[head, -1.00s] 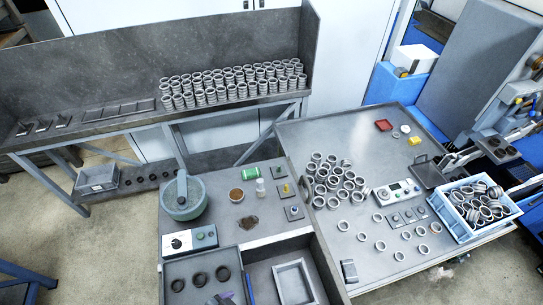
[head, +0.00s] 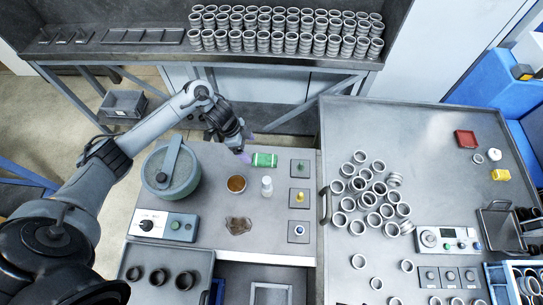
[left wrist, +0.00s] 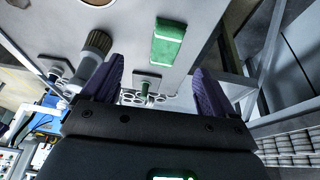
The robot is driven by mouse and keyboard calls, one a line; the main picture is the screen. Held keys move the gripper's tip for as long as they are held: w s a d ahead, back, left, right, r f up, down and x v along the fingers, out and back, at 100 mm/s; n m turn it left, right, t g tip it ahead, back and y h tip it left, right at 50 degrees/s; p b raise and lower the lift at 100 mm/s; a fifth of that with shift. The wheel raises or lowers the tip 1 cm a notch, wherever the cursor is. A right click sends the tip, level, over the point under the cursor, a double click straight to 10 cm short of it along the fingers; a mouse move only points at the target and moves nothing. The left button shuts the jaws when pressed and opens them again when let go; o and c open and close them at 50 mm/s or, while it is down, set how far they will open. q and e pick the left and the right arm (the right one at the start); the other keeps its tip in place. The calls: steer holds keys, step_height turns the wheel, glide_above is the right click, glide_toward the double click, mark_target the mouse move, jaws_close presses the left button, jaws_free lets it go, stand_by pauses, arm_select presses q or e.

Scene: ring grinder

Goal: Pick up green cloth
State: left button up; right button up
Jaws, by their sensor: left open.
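My right gripper is in neither view.
A green-grey round bowl (head: 171,170) stands left of the cloth. Small square plates with knobs (head: 300,168) lie to the right. Stacked rings (head: 285,32) fill the back shelf.

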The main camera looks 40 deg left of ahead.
mark_target(264, 158)
arm_select(q)
steer(key=shift+w+d+f, duration=0.25)
steer(key=shift+w, duration=0.4)
steer(key=x, duration=0.3)
steer(key=shift+w+d, duration=0.1)
steer(key=shift+w, duration=0.05)
steer(key=shift+b+x, duration=0.35)
steer(key=shift+x, duration=2.4)
steer(key=shift+w+d+f, duration=0.2)
steer(key=shift+f, duration=0.05)
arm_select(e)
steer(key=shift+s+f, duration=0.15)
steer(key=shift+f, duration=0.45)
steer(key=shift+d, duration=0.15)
arm_select(q)
steer(key=shift+f, duration=0.1)
steer(key=shift+c, duration=0.3)
steer(key=c, duration=1.1)
steer(key=shift+o, duration=0.2)
